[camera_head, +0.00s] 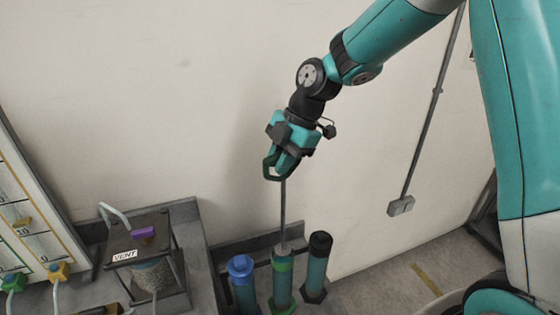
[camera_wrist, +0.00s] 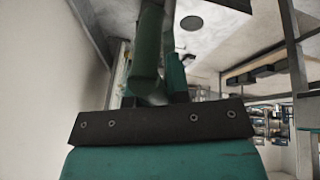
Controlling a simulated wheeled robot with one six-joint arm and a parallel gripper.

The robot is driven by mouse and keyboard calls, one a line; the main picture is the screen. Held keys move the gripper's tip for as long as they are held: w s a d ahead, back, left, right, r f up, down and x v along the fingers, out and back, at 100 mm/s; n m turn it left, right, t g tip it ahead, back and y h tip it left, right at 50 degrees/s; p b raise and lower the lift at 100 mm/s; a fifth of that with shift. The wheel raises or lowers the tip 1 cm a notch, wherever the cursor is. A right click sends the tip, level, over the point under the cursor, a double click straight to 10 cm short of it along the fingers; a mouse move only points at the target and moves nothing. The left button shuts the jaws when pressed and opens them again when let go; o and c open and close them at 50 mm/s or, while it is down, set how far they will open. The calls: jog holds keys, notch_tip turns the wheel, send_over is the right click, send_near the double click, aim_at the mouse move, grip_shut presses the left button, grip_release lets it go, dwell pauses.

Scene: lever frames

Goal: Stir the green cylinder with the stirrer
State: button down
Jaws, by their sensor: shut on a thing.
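My gripper (camera_head: 279,172) is shut on the stirrer (camera_head: 283,215), a thin grey rod that hangs nearly upright below it. The rod's lower end meets the top of the green cylinder (camera_head: 282,280), a teal tube with a bright green band. How deep the rod reaches inside is hidden. In the wrist view, my gripper's dark green finger (camera_wrist: 147,55) shows at the top, and the stirrer cannot be made out clearly.
A blue-topped cylinder (camera_head: 242,285) stands close on the left and a black-topped cylinder (camera_head: 317,268) close on the right. A box marked VENT (camera_head: 140,240) stands further left, beside a gauge panel (camera_head: 25,205). A wall is behind.

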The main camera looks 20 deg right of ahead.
aim_at(285, 179)
jog(key=shift+f, duration=0.1)
dwell(0.3)
jog(key=shift+f+b, duration=3.55)
jog(key=shift+f, duration=0.15)
notch_tip(285, 179, down, 8)
jog(key=b, duration=0.6)
jog(key=shift+r+b, duration=0.25)
jog(key=shift+b, duration=0.15)
jog(key=shift+f+b, duration=3.35)
jog(key=shift+f, duration=0.45)
jog(key=shift+r, duration=0.2)
